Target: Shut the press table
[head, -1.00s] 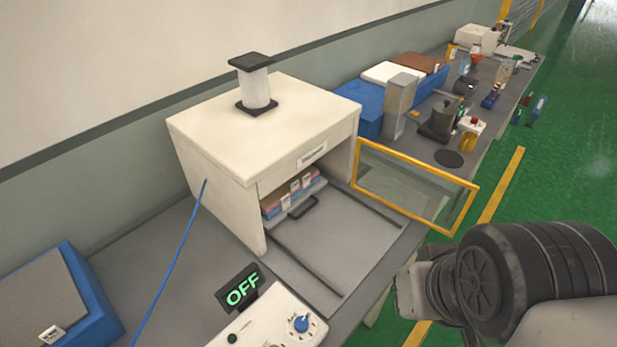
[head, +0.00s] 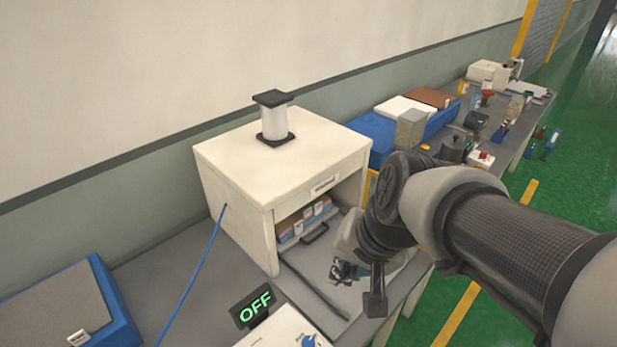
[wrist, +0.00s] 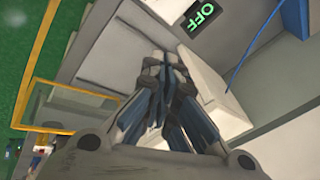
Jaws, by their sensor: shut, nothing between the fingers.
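The white press cabinet (head: 240,190) stands on the bench with its front open. The press table (head: 289,243) is inside the opening, its dark handle (head: 314,233) at the cabinet's mouth. Several small boxes (head: 305,218) lie on it. Two dark rails (head: 315,293) run out in front over the bench; my arm partly covers one. My gripper (head: 347,270) is low in front of the opening, right of and below the handle, apart from it. In the wrist view my gripper (wrist: 165,62) has its fingers together, holding nothing.
The yellow-framed glass door (wrist: 38,70) is open; my arm hides most of it in the head view. The OFF display (head: 254,307) and control box stand at the front. A blue cable (head: 190,275) runs left of the cabinet. Blue boxes (head: 365,138) stand behind.

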